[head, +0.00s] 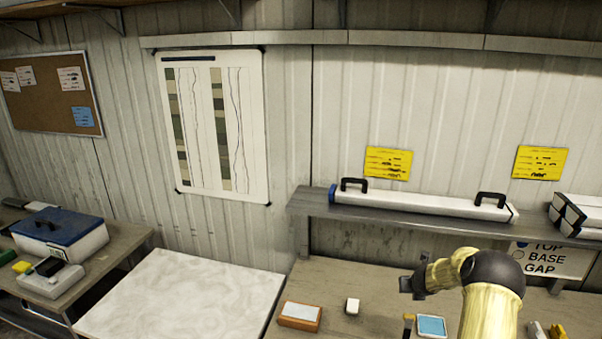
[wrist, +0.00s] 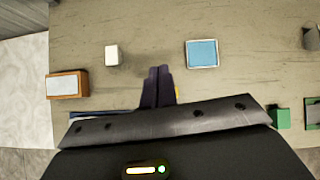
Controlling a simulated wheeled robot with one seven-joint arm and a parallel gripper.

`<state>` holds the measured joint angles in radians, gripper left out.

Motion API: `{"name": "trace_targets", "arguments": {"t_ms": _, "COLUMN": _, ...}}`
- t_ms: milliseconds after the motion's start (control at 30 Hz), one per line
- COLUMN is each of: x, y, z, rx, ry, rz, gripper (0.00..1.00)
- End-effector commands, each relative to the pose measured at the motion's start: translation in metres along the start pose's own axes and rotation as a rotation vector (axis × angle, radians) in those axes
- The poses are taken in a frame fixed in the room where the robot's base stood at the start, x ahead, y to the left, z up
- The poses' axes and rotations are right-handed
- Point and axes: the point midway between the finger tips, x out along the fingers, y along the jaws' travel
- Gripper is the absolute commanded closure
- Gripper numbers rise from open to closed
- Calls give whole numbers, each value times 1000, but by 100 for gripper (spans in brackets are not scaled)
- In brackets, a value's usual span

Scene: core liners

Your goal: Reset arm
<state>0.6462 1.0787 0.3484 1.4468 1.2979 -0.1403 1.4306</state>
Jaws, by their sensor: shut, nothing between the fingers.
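My arm comes up from the lower right of the head view, over the workbench. My gripper (wrist: 158,72) shows in the wrist view with its two dark fingers together and nothing between them. In the head view the dark gripper end (head: 412,285) is seen from the side, above the bench. The fingertips are over bare bench, between a small white block (wrist: 112,55) and a blue-topped square pad (wrist: 202,54). Whether they touch the bench cannot be told.
An orange box with a pale top (head: 300,315) lies on the bench at left. A shelf (head: 330,208) behind carries a long white case (head: 420,202). A pale slab (head: 180,295) lies left of the bench. Green items (wrist: 281,118) sit at the wrist view's right.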

Motion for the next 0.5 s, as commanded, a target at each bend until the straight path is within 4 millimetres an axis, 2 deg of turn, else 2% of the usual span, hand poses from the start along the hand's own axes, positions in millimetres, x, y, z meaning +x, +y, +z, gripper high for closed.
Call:
{"name": "trace_targets", "arguments": {"t_ms": 133, "x": -20, "y": 49, "z": -1, "rx": -353, "ry": -18, "rz": 60, "gripper": 100}}
{"name": "trace_targets", "arguments": {"t_ms": 267, "x": -50, "y": 97, "z": -13, "rx": -756, "ry": -36, "rz": 127, "gripper": 100}}
{"name": "trace_targets", "arguments": {"t_ms": 367, "x": -76, "y": 128, "z": -30, "rx": -1060, "ry": -50, "rz": 177, "gripper": 100}}
{"name": "trace_targets", "arguments": {"t_ms": 500, "x": -112, "y": 164, "z": -63, "rx": -1473, "ry": -71, "rz": 249, "gripper": 100}}
